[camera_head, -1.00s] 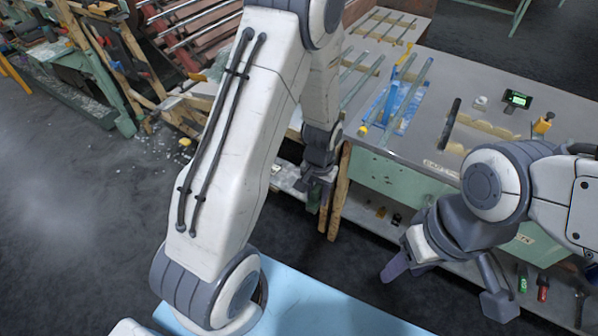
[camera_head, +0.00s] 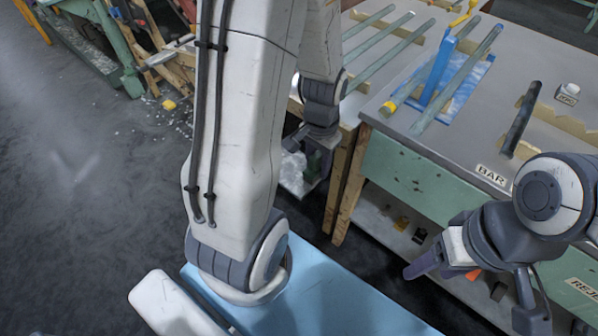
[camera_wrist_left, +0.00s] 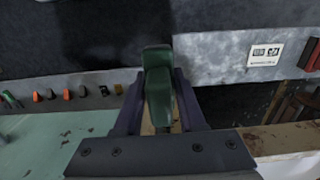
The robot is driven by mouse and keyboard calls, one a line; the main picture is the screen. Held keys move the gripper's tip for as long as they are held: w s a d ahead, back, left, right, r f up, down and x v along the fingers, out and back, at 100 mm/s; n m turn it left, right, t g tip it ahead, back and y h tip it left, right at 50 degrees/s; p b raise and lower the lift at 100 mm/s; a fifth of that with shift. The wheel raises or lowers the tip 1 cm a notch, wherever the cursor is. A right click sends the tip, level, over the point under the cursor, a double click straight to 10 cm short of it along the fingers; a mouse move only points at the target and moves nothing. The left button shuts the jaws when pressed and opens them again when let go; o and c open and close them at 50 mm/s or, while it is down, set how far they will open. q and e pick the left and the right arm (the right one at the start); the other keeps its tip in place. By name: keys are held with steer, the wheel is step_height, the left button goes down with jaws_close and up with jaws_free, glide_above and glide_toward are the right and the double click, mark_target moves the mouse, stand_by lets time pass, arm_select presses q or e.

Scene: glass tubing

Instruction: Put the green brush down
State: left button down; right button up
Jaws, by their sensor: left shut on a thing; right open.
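The green brush (camera_wrist_left: 158,88) is dark green and stands between the two fingers of my left gripper (camera_wrist_left: 159,76) in the left wrist view. The left gripper is shut on it. In the head view the left gripper (camera_head: 310,160) hangs beside the wooden legs at the bench's left end, below the bench top, and the brush is mostly hidden in shadow there. The brush's lower end is not clear. My right gripper (camera_head: 475,290) is open and empty, its fingers wide apart, in front of the bench's green front.
A wooden leg (camera_head: 350,190) stands close to the left gripper. A lower shelf (camera_head: 385,225) holds small items.

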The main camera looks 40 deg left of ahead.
arm_select(q)
steer(key=shift+w+a+f, duration=0.1)
steer(key=shift+a+f, duration=0.05)
steer(key=shift+f, duration=0.3)
steer(key=shift+w+a+f+b, duration=0.15)
steer(key=shift+a+b, duration=0.1)
steer(key=shift+b, duration=0.05)
steer(key=b, duration=0.3)
glide_above(290, 170)
step_height(290, 170, down, 6)
steer(key=shift+f, duration=0.25)
steer(key=shift+f+b, duration=0.4)
steer(key=shift+f, duration=1.55)
arm_select(e)
steer(key=shift+w+f, duration=0.2)
steer(key=shift+f, duration=1.1)
steer(key=shift+w+f, duration=0.2)
steer(key=shift+f, duration=1.1)
arm_select(q)
steer(key=shift+f, duration=0.15)
steer(key=c, duration=0.5)
jaws_free()
